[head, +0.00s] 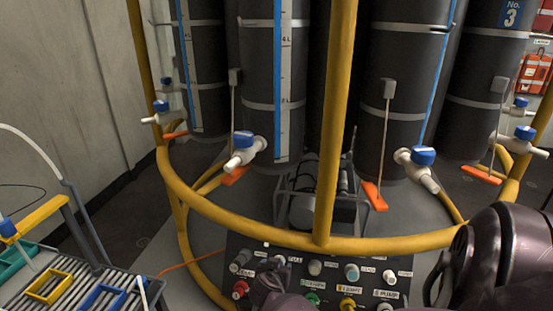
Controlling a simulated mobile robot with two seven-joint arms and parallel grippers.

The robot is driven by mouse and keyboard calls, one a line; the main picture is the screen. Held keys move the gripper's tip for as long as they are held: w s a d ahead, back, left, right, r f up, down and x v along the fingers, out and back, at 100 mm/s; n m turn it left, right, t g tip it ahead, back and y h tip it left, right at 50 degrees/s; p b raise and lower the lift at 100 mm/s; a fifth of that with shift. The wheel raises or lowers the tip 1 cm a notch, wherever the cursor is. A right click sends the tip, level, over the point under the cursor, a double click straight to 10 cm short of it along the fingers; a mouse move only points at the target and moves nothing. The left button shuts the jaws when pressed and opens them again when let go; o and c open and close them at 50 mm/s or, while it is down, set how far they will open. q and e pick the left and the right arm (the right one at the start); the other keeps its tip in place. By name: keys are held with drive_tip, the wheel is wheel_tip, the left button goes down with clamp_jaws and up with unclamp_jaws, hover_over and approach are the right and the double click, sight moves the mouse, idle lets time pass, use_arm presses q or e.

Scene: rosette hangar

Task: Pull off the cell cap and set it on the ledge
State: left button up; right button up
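I cannot make out which thing is the cell cap, and no ledge stands out. A dark control panel (330,284) at the bottom centre carries a row of pale and blue knobs and a lower row with red, green and yellow ones. A dark purple gripper (268,287) is in front of the panel's left part, at the lower edge. It seems to belong to my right arm, whose thick dark link (492,258) fills the lower right. Its fingers are too dark and cropped to tell open from shut. It hides some knobs. My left gripper is not in view.
A yellow rail (290,232) with an upright post (335,130) stands behind the panel, before several dark cylinders (390,90). A slatted rack (75,285) with coloured frames is at lower left.

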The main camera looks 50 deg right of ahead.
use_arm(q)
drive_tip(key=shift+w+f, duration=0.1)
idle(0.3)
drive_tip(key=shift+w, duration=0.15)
use_arm(e)
drive_tip(key=shift+c, duration=0.4)
drive_tip(key=c, duration=1.1)
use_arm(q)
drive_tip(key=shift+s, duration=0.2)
use_arm(e)
drive_tip(key=shift+a+r, duration=0.1)
drive_tip(key=shift+c, duration=0.2)
drive_tip(key=shift+a, duration=0.1)
drive_tip(key=shift+s+a+r, duration=0.15)
drive_tip(key=shift+a+r, duration=0.05)
drive_tip(key=shift+r, duration=0.1)
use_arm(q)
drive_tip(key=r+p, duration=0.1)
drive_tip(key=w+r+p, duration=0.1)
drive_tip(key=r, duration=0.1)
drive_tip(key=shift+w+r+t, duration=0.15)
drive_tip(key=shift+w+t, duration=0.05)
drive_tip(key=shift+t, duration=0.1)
use_arm(e)
drive_tip(key=v, duration=0.4)
drive_tip(key=shift+s+a+r, duration=0.15)
drive_tip(key=shift+s+a, duration=0.05)
drive_tip(key=shift+a, duration=0.1)
